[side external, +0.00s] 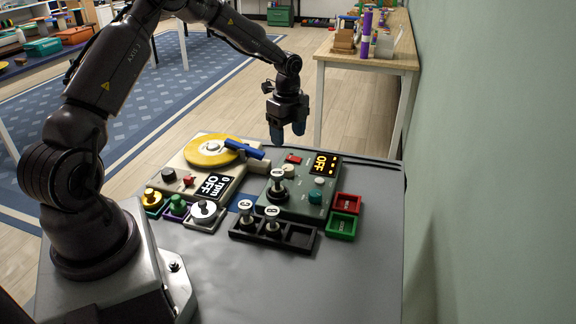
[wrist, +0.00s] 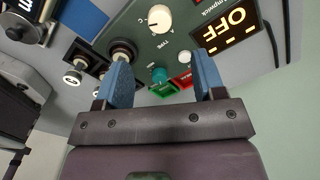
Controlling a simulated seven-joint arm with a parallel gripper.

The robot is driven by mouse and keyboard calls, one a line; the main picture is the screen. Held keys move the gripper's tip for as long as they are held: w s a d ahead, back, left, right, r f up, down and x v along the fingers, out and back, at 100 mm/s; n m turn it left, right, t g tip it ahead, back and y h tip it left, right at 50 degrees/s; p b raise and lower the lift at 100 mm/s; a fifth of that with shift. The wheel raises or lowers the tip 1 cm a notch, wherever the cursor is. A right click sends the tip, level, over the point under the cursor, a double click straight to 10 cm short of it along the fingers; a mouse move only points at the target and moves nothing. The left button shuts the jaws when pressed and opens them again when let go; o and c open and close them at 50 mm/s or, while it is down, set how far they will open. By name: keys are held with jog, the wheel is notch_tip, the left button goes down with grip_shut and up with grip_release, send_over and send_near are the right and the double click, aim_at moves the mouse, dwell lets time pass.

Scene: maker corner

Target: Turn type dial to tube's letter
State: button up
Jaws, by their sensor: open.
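The grey-green tester box (side external: 295,203) stands on the grey table. A white dial (wrist: 159,18) near a TYPE label is on it; it seems to be the small pale knob (side external: 288,171) in the side view. A letter C shows at the dial in the wrist view. A white-capped tube (side external: 277,175) stands upright at the box's left part; its letter is too small to read surely. My gripper (side external: 288,132) is open and empty, pointing down above the back of the box, apart from the dial. Its blue fingertips (wrist: 162,80) also show in the wrist view.
A black rack (side external: 290,238) holds two white-capped tubes in front. A teal knob (side external: 315,197) and lit OFF display (side external: 325,163) are on the box. Red (side external: 347,205) and green (side external: 341,226) trays sit right. A yellow-disc machine (side external: 211,152) with a blue bar stands left.

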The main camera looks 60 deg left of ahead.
aim_at(288, 167)
notch_tip(288, 167, down, 10)
dwell(0.3)
jog(key=c, duration=0.9)
